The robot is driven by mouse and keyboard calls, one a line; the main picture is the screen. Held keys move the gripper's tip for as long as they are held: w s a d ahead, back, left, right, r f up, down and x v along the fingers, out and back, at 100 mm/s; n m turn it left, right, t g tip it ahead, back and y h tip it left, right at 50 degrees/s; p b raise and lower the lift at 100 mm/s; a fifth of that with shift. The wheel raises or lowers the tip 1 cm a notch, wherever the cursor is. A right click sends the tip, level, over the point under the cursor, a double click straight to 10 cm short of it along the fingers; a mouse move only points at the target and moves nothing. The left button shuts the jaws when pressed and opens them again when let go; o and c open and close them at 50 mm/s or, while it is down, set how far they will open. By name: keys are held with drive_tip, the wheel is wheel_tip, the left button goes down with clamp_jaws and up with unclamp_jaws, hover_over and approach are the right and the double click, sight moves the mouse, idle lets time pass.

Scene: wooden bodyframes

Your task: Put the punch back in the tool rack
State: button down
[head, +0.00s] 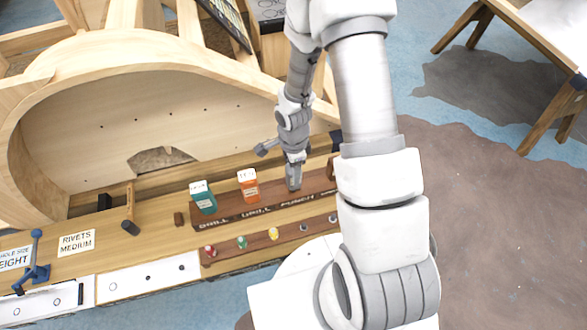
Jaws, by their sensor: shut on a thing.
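My gripper (293,183) points down over the dark brown lettered board in the middle of the bench, just right of the orange carton. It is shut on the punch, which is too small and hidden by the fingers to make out. A lower brown strip (225,262), which looks like the tool rack, runs along the bench's front edge. It bears a red piece (210,250), a green piece (242,242) and a yellow piece (273,233), with round spots like holes to their right. My arm covers the strip's right end.
A teal carton (202,197) and an orange carton (248,185) stand on the lettered board, close left of my gripper. A hammer (129,213), a blue tool (38,262) and a rivets sign (76,242) are farther left. A curved wooden frame (150,52) rises behind.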

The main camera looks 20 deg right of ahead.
drive_tip(key=shift+f, duration=0.2)
drive_tip(key=shift+f+b, duration=0.35)
drive_tip(key=shift+b, duration=0.2)
drive_tip(key=shift+c, duration=1.4)
unclamp_jaws()
drive_tip(key=shift+r, duration=0.1)
drive_tip(key=shift+r, duration=0.1)
